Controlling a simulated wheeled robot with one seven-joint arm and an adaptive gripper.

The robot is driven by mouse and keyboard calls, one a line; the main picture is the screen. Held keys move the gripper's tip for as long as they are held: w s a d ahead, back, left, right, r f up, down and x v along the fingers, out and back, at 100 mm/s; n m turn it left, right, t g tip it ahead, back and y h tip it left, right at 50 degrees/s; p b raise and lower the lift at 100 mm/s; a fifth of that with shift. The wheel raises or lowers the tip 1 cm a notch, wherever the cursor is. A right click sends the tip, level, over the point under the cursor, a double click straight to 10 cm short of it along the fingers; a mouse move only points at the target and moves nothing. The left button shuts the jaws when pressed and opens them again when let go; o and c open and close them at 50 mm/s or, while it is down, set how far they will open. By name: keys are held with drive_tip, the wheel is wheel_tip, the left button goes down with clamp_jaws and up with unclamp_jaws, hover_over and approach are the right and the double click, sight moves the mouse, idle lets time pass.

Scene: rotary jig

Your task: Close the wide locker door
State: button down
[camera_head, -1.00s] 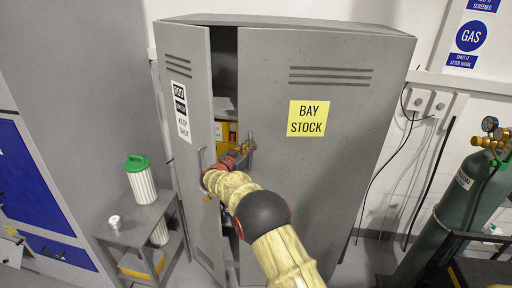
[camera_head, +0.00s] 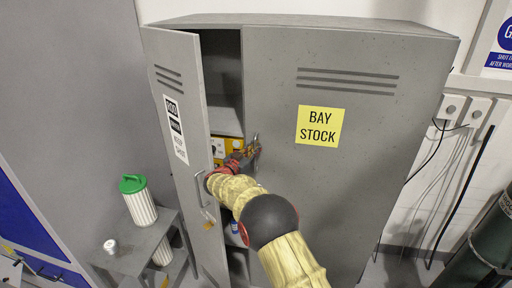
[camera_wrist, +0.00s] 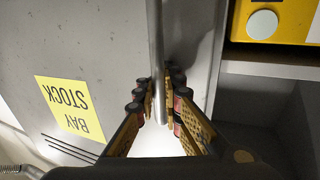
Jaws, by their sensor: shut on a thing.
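The wide locker door (camera_head: 330,190) is grey, with a yellow BAY STOCK label (camera_head: 320,126) and vent slots; it looks close to flush with the locker front, though I cannot tell whether a small gap remains. My gripper (camera_head: 250,151) is at the door's left edge, around its handle (camera_head: 256,140). In the wrist view, the handle (camera_wrist: 156,45) is a grey bar running between the fingers of my gripper (camera_wrist: 160,88), which are shut on it. The wide door (camera_wrist: 100,40) fills the left of that view, its label upside down.
The narrow left door (camera_head: 178,120) stands open with its own handle (camera_head: 205,205). Shelves and yellow boxes (camera_head: 226,146) show inside. A small grey cart (camera_head: 140,258) with a green-lidded canister (camera_head: 140,200) stands at the left. A green gas cylinder (camera_head: 490,240) is at the far right.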

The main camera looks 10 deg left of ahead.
drive_tip(key=shift+s+a+r, duration=0.1)
drive_tip(key=shift+a+r, duration=0.05)
drive_tip(key=shift+a, duration=0.6)
drive_tip(key=c, duration=2.3)
unclamp_jaws()
drive_tip(key=shift+y, duration=0.3)
drive_tip(key=shift+c, duration=0.2)
drive_tip(key=shift+o, duration=1.1)
drive_tip(key=shift+a, duration=0.35)
drive_tip(key=shift+o, duration=0.7)
drive_tip(key=shift+d, duration=0.1)
drive_tip(key=shift+s, duration=0.1)
drive_tip(key=shift+s, duration=0.1)
